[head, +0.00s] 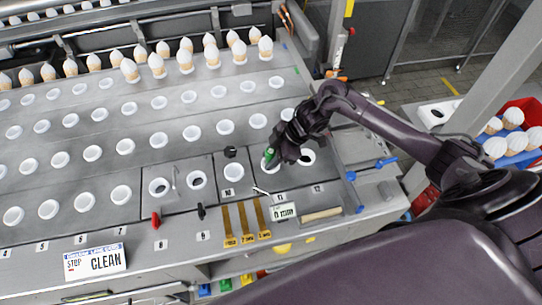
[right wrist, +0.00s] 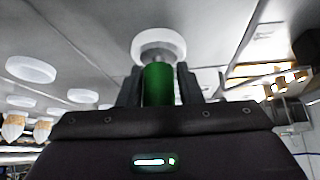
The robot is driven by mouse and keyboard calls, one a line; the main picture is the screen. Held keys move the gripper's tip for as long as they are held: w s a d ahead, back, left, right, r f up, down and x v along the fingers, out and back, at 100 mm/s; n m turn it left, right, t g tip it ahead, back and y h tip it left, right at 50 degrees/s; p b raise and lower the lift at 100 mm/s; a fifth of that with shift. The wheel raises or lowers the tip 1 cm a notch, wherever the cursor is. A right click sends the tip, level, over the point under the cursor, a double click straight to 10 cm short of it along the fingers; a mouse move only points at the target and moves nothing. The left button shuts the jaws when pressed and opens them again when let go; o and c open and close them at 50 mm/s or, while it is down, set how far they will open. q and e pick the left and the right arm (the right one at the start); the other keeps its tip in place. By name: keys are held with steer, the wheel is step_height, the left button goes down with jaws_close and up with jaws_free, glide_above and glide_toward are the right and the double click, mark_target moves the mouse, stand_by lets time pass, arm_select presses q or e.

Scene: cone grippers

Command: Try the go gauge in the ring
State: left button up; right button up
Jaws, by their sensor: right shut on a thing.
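My right gripper (head: 276,153) is over the right part of the front row of white rings. It is shut on a green cylinder, the go gauge (head: 268,154), which also shows between the fingers in the right wrist view (right wrist: 158,84). A white ring (head: 268,166) lies at the gauge's lower end. In the right wrist view this ring (right wrist: 158,42) is in line with the gauge's far end. I cannot tell whether the gauge tip is inside it. My left gripper is not in view.
A black knob (head: 230,152), a red-handled tool (head: 156,219) and yellow strips (head: 245,222) lie near the front row. Cones (head: 157,65) stand along the back. A red crate (head: 522,140) is at right.

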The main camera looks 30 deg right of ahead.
steer(key=shift+r+n+g+b, duration=0.15)
steer(key=shift+n+g+b, duration=0.25)
steer(key=shift+n, duration=0.4)
stand_by(0.4)
steer(key=shift+r, duration=0.1)
steer(key=shift+r+p, duration=2.55)
steer(key=shift+r, duration=0.15)
steer(key=shift+r+p, duration=0.55)
steer(key=shift+r, duration=0.7)
